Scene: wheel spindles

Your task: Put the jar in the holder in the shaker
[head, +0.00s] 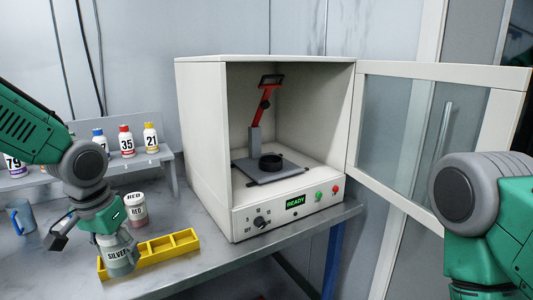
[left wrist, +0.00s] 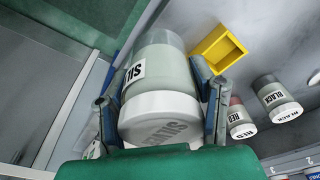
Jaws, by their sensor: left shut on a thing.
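My left gripper (head: 100,232) is shut on the jar labelled SILVER (head: 118,258), which hangs over or in front of the yellow tray. In the left wrist view, both fingers of my left gripper (left wrist: 160,105) flank the jar (left wrist: 160,90), its white lid toward the camera. The shaker (head: 215,140) is a white cabinet with its door open to the right. Inside, the black round holder (head: 270,161) sits empty on a grey plate (head: 285,172). A red clamp arm (head: 263,100) is raised above it. My right gripper is out of view; only its arm shows.
A yellow tray (head: 180,243) lies on the metal table (head: 220,270) beside the held jar. A red-labelled jar (head: 135,208) and a blue mug (head: 22,217) stand nearby. Numbered bottles (head: 126,142) line a shelf. The open door (head: 420,130) extends toward my right arm.

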